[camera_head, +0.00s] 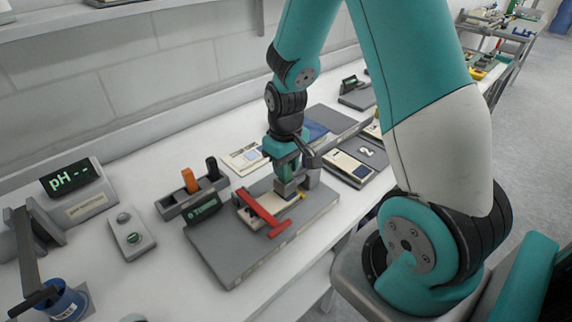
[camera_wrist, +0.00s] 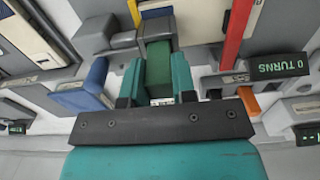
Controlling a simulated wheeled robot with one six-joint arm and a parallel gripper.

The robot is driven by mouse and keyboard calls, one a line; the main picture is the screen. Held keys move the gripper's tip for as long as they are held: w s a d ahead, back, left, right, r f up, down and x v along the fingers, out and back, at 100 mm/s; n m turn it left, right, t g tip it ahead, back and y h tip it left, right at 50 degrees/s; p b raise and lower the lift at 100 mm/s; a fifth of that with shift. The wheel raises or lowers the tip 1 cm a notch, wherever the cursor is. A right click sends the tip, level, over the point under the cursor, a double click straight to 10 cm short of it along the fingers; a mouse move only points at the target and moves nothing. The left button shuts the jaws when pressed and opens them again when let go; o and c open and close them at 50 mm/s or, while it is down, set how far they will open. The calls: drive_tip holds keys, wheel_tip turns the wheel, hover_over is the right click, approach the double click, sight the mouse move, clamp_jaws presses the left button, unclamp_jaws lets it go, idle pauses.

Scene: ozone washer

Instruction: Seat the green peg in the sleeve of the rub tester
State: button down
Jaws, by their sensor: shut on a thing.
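My gripper (camera_head: 284,160) is above the rub tester, with its teal fingers (camera_wrist: 157,72) shut on the sides of the green peg (camera_wrist: 158,62). The rub tester has a wide grey base (camera_head: 235,265), a red bar (camera_head: 263,214) and a small display; the display reads "0 TURNS" in the wrist view (camera_wrist: 277,67). The far end of the peg meets a grey block (camera_wrist: 157,27) on the tester, which appears to be the sleeve. This block also shows below my gripper in the head view (camera_head: 287,188). How deep the peg sits is hidden.
A grey rack with an orange handle (camera_head: 190,181) and a black one stands behind the tester. A pH meter (camera_head: 75,190) and a blue cup (camera_head: 68,303) are at left. Several flat grey stations lie to the right. White bench shows in front of the rack.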

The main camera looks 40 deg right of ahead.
drive_tip(key=shift+f+b, duration=0.4)
drive_tip(key=shift+f, duration=0.2)
drive_tip(key=c, duration=0.8)
unclamp_jaws()
drive_tip(key=shift+r, duration=0.1)
drive_tip(key=shift+c, duration=0.2)
wheel_tip(320, 180, up, 17)
drive_tip(key=b, duration=0.1)
drive_tip(key=shift+r, duration=0.2)
